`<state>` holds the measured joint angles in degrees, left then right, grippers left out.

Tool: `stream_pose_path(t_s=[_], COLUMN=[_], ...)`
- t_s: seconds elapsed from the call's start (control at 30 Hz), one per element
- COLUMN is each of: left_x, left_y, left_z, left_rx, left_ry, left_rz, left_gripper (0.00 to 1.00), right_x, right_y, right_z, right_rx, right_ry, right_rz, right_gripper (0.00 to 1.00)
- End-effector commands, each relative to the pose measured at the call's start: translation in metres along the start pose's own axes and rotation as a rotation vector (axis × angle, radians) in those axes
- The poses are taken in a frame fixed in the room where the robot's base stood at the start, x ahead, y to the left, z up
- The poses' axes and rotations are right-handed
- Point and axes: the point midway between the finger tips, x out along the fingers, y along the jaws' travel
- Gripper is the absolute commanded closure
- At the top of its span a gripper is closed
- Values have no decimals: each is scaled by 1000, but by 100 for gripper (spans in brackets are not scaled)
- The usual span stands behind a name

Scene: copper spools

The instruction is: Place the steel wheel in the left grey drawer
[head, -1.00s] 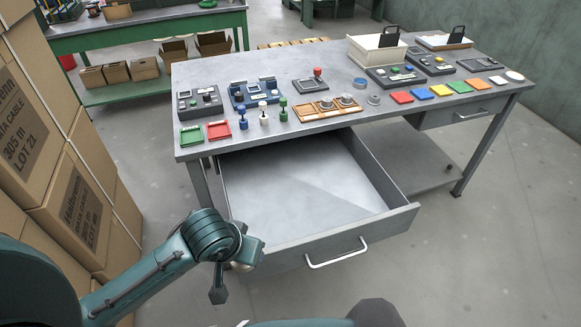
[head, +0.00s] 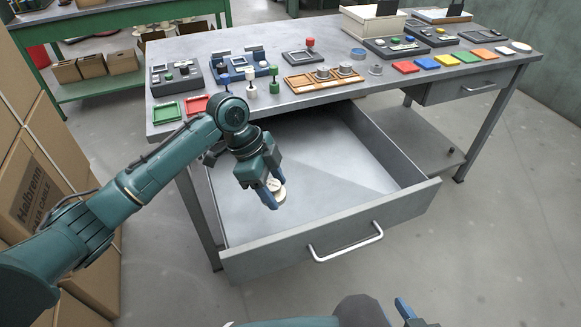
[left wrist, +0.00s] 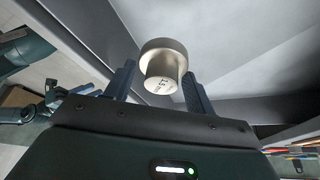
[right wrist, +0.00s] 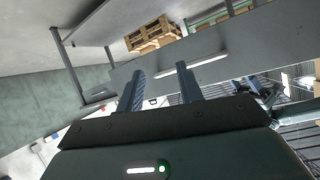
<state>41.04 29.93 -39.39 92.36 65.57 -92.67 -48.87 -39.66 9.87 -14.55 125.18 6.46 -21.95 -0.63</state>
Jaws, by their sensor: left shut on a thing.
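The steel wheel (head: 280,195) is a pale metal stepped disc with a narrower hub. My left gripper (head: 272,190) is shut on it, and it shows between the two fingers in the left wrist view (left wrist: 163,62). Gripper and wheel are above the open left grey drawer (head: 345,236), inside its outline near the left side. The drawer is pulled out and its visible floor is bare; my left arm hides part of it. My right gripper (right wrist: 160,88) has its fingers apart with nothing between them; only a part shows at the head view's bottom edge.
The grey workbench (head: 330,105) carries trays, colored pegs, several colored tiles and a wooden holder (head: 322,78) with metal pieces. Another drawer (head: 470,88) on the right is closed. Stacked cardboard boxes (head: 45,190) stand on the left. The floor in front is free.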

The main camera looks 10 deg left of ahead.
Motion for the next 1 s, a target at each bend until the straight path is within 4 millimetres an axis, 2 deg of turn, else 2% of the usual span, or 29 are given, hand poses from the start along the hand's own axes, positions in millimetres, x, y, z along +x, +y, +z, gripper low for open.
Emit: stream_pose_path(t_s=[0.03,0.1,0.27,0.5,0.67,0.9,1.0], left_x=[6,5,8,42,55,90,93], left_y=[-1,0,3,4,3,3,3], left_z=[3,2,3,17,22,37,38], left_rx=[15,29,44,44,44,44,46], left_ry=[-3,-2,-3,-2,-1,-2,-1], left_rz=[1,12,31,34,32,33,31], left_gripper=[72,72,72,72,72,72,72], right_x=[4,5,5,0,-1,-1,-4], right_y=[2,3,3,5,7,9,9], right_z=[10,13,11,7,9,8,5], right_rx=[8,16,26,25,24,17,17], right_ry=[11,25,53,70,73,93,99], right_rz=[1,1,-1,6,11,17,18], right_gripper=[64,64,64,64,64,64,64])
